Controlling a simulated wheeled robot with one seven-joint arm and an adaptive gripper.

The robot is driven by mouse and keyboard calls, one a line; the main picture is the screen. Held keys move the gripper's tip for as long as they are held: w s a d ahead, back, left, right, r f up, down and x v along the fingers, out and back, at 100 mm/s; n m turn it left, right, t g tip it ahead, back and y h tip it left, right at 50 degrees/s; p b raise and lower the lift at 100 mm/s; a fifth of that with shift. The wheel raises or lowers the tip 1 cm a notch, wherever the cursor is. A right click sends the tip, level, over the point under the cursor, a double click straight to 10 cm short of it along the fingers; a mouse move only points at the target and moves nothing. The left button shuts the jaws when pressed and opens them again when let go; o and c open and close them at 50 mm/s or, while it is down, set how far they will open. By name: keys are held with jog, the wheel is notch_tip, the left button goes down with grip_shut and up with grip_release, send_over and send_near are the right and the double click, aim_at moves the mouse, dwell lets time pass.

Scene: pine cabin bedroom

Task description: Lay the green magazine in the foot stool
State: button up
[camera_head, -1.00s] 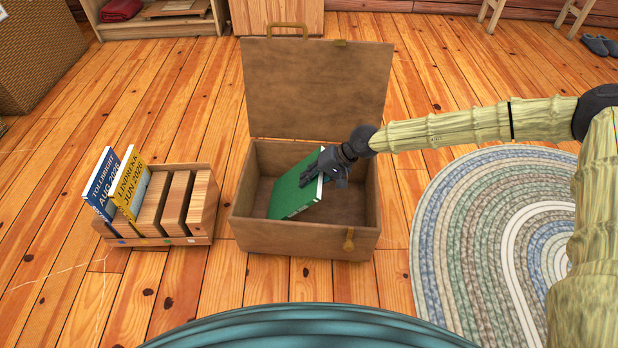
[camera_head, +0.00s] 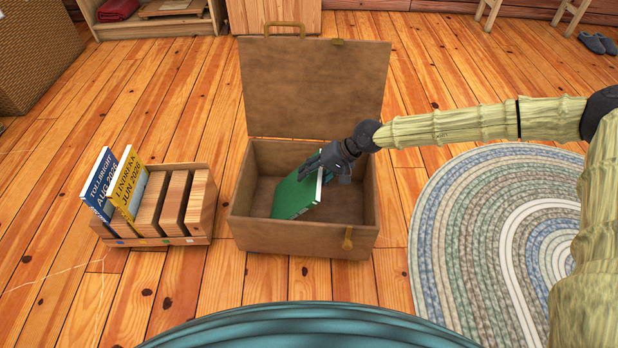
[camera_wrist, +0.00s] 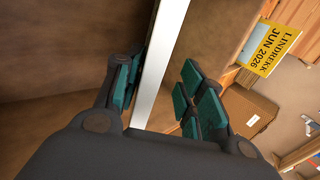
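The foot stool is an open brown box (camera_head: 250,228) with its lid (camera_head: 315,90) raised at the back. The green magazine (camera_head: 292,200) is inside it, tilted, with its lower part towards the box's left front and its upper edge raised at my gripper. In the wrist view its pale edge (camera_wrist: 163,55) runs between the fingers. My gripper (camera_head: 326,163) is over the box with its fingers on either side of the magazine. In the wrist view (camera_wrist: 155,92) the left finger is close against it, and a gap shows before the right finger's pads. The magazine's far underside is hidden.
A wooden rack (camera_head: 205,205) left of the box holds a blue magazine (camera_head: 99,185) and a yellow magazine (camera_head: 130,188), with empty slots beside them. A braided oval rug (camera_head: 450,225) lies to the right. Bare floor surrounds the box.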

jog(key=v, duration=1)
